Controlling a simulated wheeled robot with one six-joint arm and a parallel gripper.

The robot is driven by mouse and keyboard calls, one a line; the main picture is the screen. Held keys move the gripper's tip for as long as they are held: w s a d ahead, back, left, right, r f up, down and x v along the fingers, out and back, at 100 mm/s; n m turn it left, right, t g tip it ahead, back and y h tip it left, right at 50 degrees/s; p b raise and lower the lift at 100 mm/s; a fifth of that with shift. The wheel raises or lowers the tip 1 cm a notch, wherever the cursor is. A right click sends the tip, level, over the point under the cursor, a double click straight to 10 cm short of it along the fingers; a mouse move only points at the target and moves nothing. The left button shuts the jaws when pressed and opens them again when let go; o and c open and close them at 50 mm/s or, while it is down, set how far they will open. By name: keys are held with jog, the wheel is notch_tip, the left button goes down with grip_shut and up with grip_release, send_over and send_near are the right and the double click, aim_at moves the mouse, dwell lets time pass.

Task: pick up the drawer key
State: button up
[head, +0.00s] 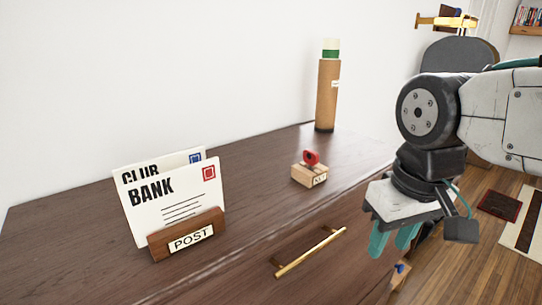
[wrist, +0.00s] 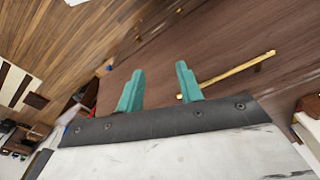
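The drawer key seems to be the red, rounded piece (head: 311,158) standing up from a small wooden block (head: 303,178) with a white label, on the dark dresser top in the head view. The label is too small to read surely, and the lower part of the red piece is hidden in the block. My gripper (head: 392,242) points down at the right, beyond the dresser's front edge, to the right of the block and apart from it. In the wrist view its two teal fingers (wrist: 160,72) are spread with nothing between them. I cannot make out the red piece there.
A wooden holder marked POST (head: 158,247) with upright envelopes (head: 172,205) stands at the left. A tall brown tube (head: 327,95) with a green top stands behind the block. A brass drawer handle (head: 310,252) juts from the dresser front. The top around the block is clear.

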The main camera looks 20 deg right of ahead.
jog(key=w+a+r+n, duration=0.2)
jog(key=w+r, duration=0.6)
jog(key=w, duration=0.5)
notch_tip(320, 180, up, 4)
jog(key=n+g, duration=0.1)
jog(key=n, duration=0.1)
send_over(311, 151)
jog(key=shift+d+f, duration=0.2)
jog(key=shift+w+f, duration=0.15)
jog(key=shift+w, duration=0.05)
notch_tip(311, 151, down, 7)
jog(key=shift+s+a+f, duration=0.15)
jog(key=shift+f, duration=0.05)
grip_shut()
